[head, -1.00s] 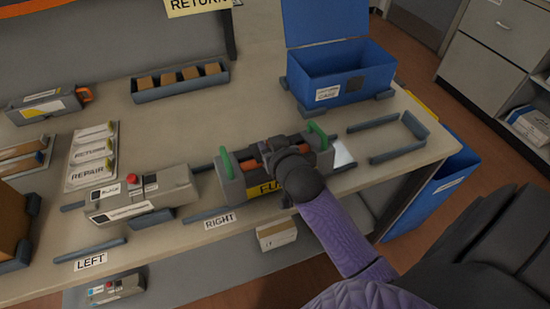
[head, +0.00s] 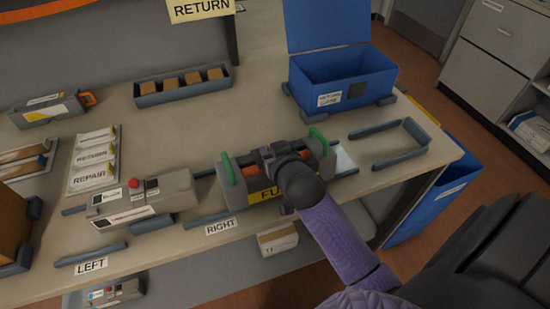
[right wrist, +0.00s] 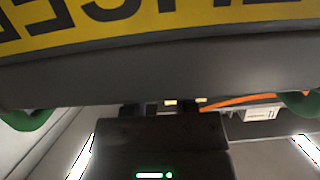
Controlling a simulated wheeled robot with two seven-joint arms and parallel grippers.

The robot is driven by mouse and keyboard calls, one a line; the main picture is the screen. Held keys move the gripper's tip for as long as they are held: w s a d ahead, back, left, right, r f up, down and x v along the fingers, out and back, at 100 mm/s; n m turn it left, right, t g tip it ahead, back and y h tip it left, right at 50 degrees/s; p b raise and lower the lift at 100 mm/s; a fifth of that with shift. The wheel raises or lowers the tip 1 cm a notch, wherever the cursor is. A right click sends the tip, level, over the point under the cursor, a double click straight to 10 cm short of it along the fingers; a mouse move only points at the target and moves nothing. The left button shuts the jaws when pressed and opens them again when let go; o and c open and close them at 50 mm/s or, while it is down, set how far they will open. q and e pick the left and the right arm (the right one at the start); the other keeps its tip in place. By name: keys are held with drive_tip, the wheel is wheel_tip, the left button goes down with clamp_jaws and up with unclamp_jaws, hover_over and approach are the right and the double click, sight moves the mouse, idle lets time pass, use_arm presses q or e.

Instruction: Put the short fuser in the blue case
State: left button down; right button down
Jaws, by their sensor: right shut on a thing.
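The fuser (head: 235,196) is a grey block with two green handles, an orange part and a yellow label. It sits on the table at the place marked RIGHT. My right gripper (head: 272,158) is shut on its middle from above and hides part of it. In the right wrist view its yellow label (right wrist: 160,20) fills the top, with green handles at both sides. The blue case (head: 343,82) stands open at the back right of the table, with its lid up and a white label on its front. My left gripper is not in view.
A grey unit with a red button (head: 140,197) lies left of the fuser. A tray of brown blocks (head: 183,86) is at the back. A U-shaped rail (head: 413,140) is right of the fuser, in front of the case. A blue bin (head: 440,200) stands beyond the table's right edge.

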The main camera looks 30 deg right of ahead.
wheel_tip(320, 180, up, 10)
drive_tip(key=p, duration=0.5)
drive_tip(key=s+a+r+n+y, duration=0.1)
drive_tip(key=a+r, duration=0.4)
drive_tip(key=r, duration=0.2)
drive_tip(key=s+a+r+n+y+b, duration=0.1)
drive_tip(key=s+a+r+y, duration=0.1)
drive_tip(key=a+r, duration=0.3)
wheel_tip(320, 180, up, 3)
drive_tip(key=shift+a+r+n+t, duration=0.2)
drive_tip(key=shift+a+n+t, duration=0.1)
drive_tip(key=shift+a, duration=0.1)
